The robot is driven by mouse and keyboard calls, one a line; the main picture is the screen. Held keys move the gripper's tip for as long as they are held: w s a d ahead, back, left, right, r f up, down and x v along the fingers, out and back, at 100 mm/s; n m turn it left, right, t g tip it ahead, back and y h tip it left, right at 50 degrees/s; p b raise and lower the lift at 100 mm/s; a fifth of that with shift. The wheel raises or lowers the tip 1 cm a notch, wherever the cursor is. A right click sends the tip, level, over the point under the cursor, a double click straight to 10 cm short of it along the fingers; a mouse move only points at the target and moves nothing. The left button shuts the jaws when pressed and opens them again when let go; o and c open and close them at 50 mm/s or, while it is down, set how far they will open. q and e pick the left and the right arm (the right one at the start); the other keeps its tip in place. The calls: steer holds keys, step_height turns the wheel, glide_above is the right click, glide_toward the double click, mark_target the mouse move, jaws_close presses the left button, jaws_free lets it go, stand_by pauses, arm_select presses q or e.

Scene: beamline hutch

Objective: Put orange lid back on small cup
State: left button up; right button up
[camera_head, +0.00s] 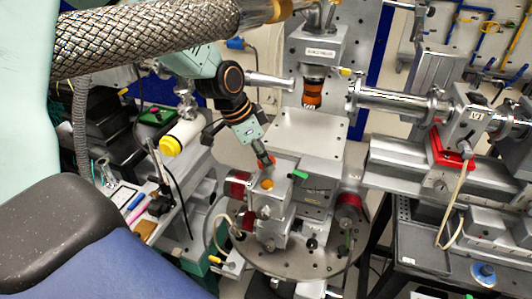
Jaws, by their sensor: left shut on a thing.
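My left gripper (266,164) reaches down from the upper left to the sample stage in the middle of the picture. It is shut, with its narrow fingertips just above a small round orange piece (267,184). This piece looks like the orange lid, and it appears over the top of a silver block (270,204). The fingers are too small to show exactly how they grip it. I cannot make out the small cup clearly; it may be hidden under the orange piece. My right gripper is not in view.
The block stands on a round metal table (300,262). A red-sided part (238,185) and a green tab (300,174) are close beside the gripper. A downward-pointing orange-ringed lens (312,92) hangs behind. A beam pipe (400,103) runs right. A yellow-capped bottle (171,146) is left.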

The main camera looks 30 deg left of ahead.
arm_select(q)
steer(key=f+b, duration=0.2)
steer(key=f, duration=0.1)
steer(key=shift+w+a+f, duration=0.1)
steer(key=shift+w+f, duration=0.05)
steer(key=shift+w, duration=0.2)
steer(key=shift+d+f+b, duration=0.25)
steer(key=shift+f+b, duration=0.35)
steer(key=shift+b, duration=0.15)
steer(key=shift+s+f+b, duration=0.15)
steer(key=shift+f+b, duration=0.1)
steer(key=shift+b, duration=0.1)
steer(key=shift+s+a+f+b, duration=0.1)
steer(key=shift+a+f+b, duration=0.05)
steer(key=shift+f+b, duration=0.2)
steer(key=shift+w+a+f, duration=0.1)
steer(key=shift+w+f, duration=0.05)
steer(key=shift+w, duration=0.05)
steer(key=shift+s+r, duration=0.2)
